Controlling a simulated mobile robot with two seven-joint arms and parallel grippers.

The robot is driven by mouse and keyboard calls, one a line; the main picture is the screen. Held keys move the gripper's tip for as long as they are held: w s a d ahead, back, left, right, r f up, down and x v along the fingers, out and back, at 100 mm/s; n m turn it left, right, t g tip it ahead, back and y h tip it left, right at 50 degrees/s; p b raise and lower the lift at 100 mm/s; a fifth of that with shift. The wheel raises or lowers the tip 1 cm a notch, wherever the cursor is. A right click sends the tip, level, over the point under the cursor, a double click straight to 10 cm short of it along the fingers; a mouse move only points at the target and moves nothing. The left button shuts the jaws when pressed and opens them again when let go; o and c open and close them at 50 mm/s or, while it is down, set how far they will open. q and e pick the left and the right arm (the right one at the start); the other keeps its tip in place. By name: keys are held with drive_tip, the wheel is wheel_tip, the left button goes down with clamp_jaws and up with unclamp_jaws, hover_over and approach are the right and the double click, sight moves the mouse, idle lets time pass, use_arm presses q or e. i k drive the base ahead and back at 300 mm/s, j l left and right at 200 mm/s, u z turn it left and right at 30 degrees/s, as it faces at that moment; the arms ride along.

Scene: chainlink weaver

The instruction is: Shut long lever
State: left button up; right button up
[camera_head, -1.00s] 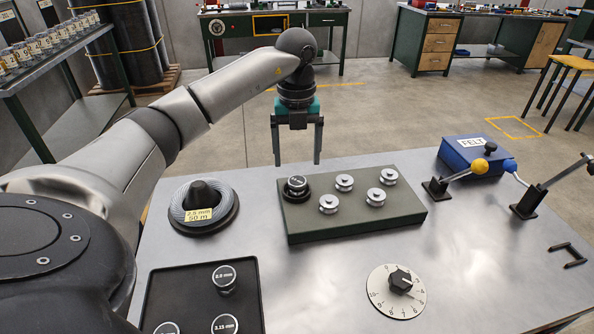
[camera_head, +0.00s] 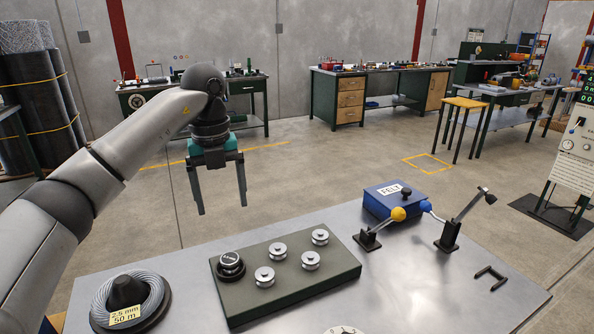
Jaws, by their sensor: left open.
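The right-hand lever (camera_head: 468,209) on the workbench has a long dark arm. It slants up to the right from its black upright base. A shorter lever (camera_head: 385,226) with a yellow knob stands left of it, also tilted up to the right. A blue knob (camera_head: 426,206) on a thin metal rod shows between them, reaching toward the right-hand lever's base. My left gripper (camera_head: 221,205) is open and empty, pointing down above the far left side of the bench, well away from the levers. My right gripper is out of view.
A green block with silver spools (camera_head: 335,276) and a wire coil (camera_head: 154,292) lie left of the levers. A blue FELT box (camera_head: 377,205) stands behind the yellow knob. The bench between is clear.

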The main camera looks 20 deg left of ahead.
sight(398, 214)
drive_tip(key=k+l, duration=1.15)
drive_tip(key=l, duration=0.3)
